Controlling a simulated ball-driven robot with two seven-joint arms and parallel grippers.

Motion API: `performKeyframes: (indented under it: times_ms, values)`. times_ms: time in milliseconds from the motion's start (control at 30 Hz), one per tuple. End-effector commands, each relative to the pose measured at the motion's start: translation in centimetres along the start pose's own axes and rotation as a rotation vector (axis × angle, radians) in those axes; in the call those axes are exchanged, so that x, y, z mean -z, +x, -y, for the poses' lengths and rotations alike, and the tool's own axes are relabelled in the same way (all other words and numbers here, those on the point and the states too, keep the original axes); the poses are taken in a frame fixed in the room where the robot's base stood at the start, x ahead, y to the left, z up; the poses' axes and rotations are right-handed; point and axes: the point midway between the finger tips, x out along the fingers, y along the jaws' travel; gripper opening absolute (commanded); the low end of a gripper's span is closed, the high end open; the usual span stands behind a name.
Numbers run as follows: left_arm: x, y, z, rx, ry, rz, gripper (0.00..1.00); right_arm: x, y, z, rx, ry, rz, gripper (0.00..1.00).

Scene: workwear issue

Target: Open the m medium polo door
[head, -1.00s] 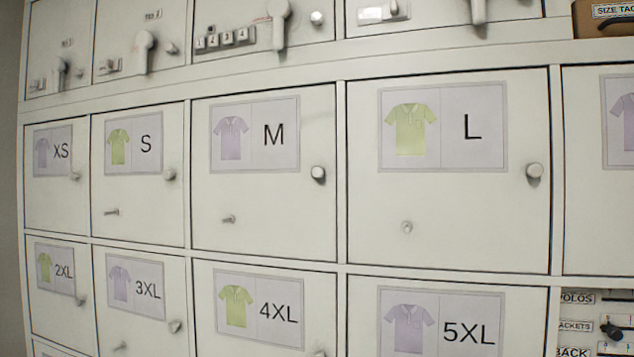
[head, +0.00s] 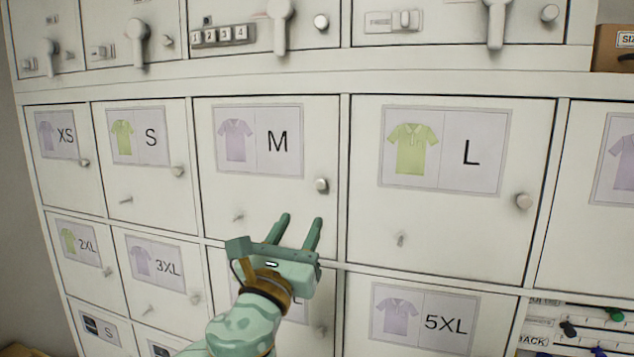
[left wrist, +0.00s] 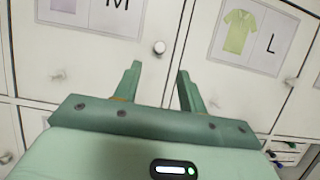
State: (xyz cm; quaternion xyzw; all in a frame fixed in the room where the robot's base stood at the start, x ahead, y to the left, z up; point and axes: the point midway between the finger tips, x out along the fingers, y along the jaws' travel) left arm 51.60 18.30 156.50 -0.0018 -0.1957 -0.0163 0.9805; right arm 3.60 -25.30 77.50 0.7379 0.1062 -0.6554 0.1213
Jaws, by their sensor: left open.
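The M medium polo door (head: 220,190) is a shut white cabinet door with a purple polo picture and the letter M. Its round knob (head: 321,185) sits at the door's right edge. In the left wrist view the knob (left wrist: 159,47) is ahead of the fingers, a little above the gap between them. My left gripper (head: 298,219) is open and empty, just below the knob in the head view and apart from it. It also shows in the left wrist view (left wrist: 157,78). My right gripper is not in view.
The L door (head: 450,225), with a green polo picture, is right of the M door; the S door (head: 150,190) is left. Levers and a number lock (head: 222,36) line the row above. A brown box (head: 612,50) stands at upper right.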

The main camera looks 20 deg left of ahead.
Motion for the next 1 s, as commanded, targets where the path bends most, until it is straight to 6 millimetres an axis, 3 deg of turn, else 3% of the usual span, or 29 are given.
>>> performKeyframes:
  times_ms: [33, 200, 400, 600, 867, 1000]
  values:
    - [-0.4, 1.6, -0.1, -0.003, 0.001, 0.001, 0.41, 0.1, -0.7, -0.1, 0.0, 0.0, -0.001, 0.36]
    - [-0.4, 5.9, 0.0, -0.002, -0.001, 0.0, 0.41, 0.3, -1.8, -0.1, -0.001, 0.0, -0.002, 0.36]
    - [-0.2, 9.4, 0.0, -0.002, -0.003, 0.0, 0.41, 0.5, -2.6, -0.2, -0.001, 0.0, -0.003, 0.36]
    - [0.0, 10.8, 0.0, 0.0, -0.003, -0.001, 0.41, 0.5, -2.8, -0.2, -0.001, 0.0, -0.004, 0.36]
    - [0.0, 10.9, 0.0, 0.0, -0.003, -0.001, 0.41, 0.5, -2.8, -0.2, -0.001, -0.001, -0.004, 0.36]
    - [0.0, 10.8, 0.0, 0.0, -0.003, -0.001, 0.02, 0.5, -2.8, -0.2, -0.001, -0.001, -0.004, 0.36]
